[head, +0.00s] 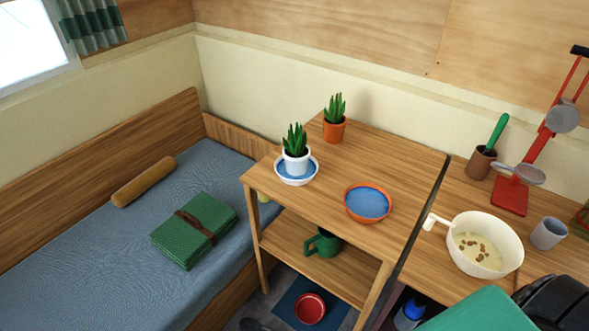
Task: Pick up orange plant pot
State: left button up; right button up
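The orange plant pot (334,131) stands upright at the back of the small wooden shelf table's top (395,163), near the wall. A green spiky plant grows in it. A white pot (296,163) with a similar plant stands in a white saucer with a blue inside (293,181), in front and to the left of the orange pot. An orange saucer with a blue inside (367,203) lies empty on the same top, to the front right. Neither gripper's fingers show. A teal and black shape at the bottom right corner may be part of my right arm.
A counter to the right holds a white pan (484,244), a grey cup (548,233), a brown holder (480,162) and a red utensil stand (510,195). Below the tabletop are a green mug (323,243) and red bowl (310,309). A blue bed (95,252) lies left.

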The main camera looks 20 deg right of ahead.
aim_at(334, 123)
jog(key=z, duration=1.3)
